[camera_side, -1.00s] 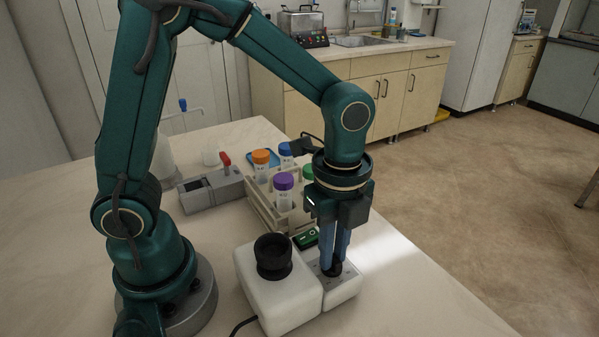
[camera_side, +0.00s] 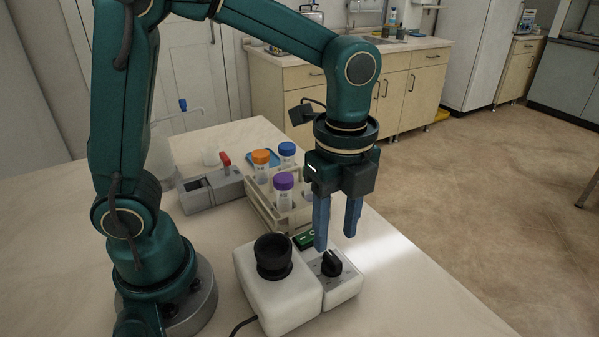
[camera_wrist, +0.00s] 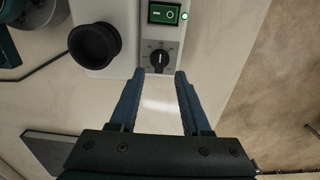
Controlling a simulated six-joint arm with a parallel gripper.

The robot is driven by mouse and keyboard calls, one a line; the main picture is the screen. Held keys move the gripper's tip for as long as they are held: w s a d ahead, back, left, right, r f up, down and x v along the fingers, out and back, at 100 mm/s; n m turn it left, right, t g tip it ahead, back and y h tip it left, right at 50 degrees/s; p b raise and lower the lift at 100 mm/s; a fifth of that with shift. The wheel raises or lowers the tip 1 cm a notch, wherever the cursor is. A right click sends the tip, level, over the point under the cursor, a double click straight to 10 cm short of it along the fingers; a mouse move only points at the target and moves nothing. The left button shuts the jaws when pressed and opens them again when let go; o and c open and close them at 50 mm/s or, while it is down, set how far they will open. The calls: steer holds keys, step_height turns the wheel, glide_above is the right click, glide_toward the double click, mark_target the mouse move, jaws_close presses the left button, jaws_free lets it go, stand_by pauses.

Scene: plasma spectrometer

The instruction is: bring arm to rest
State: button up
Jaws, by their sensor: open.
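My gripper (camera_side: 337,226) is open and empty, with its blue fingers pointing down above the white control box (camera_side: 345,288). The black knob (camera_side: 331,263) stands on that box, just below the fingertips and apart from them. In the wrist view, the knob (camera_wrist: 158,58) lies beyond the gap between the fingertips (camera_wrist: 167,74), with its pointer line roughly upright in the picture. The green switch also shows in the side view (camera_side: 304,239), partly hidden.
A white device with a black round cup (camera_side: 272,255) adjoins the control box. A rack (camera_side: 262,208) holds tubes with orange (camera_side: 261,156), blue (camera_side: 287,148) and purple (camera_side: 284,181) caps.

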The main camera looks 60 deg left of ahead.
steer(key=shift+r, duration=0.3)
steer(key=s+a+r+n+t, duration=0.4)
steer(key=s+a+n+t, duration=0.1)
steer(key=n, duration=1.3)
steer(key=shift+s+a+t, duration=0.3)
steer(key=shift+s+a, duration=0.35)
steer(key=shift+s, duration=0.5)
